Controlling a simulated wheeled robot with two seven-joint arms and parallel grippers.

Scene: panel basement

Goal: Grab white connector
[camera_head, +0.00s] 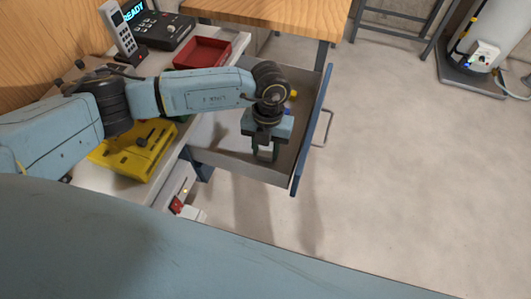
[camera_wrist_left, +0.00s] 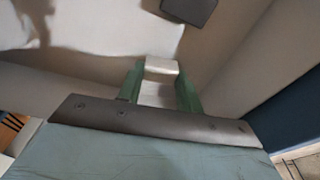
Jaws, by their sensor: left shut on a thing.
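My left gripper (camera_head: 264,154) points down into an open drawer (camera_head: 222,160). In the left wrist view, its two green fingers (camera_wrist_left: 160,85) are closed on a small white block, the white connector (camera_wrist_left: 162,66). The connector also shows as a pale piece between the fingertips in the head view (camera_head: 265,153). The gripper covers part of it, and I cannot tell whether it touches the drawer floor. My right gripper is not in view.
The drawer's blue front (camera_head: 312,130) with its handle stands to the right. Small yellow and blue items lie behind the gripper. A red tray (camera_head: 203,53), a yellow case (camera_head: 133,150) and a phone (camera_head: 118,30) are on the bench.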

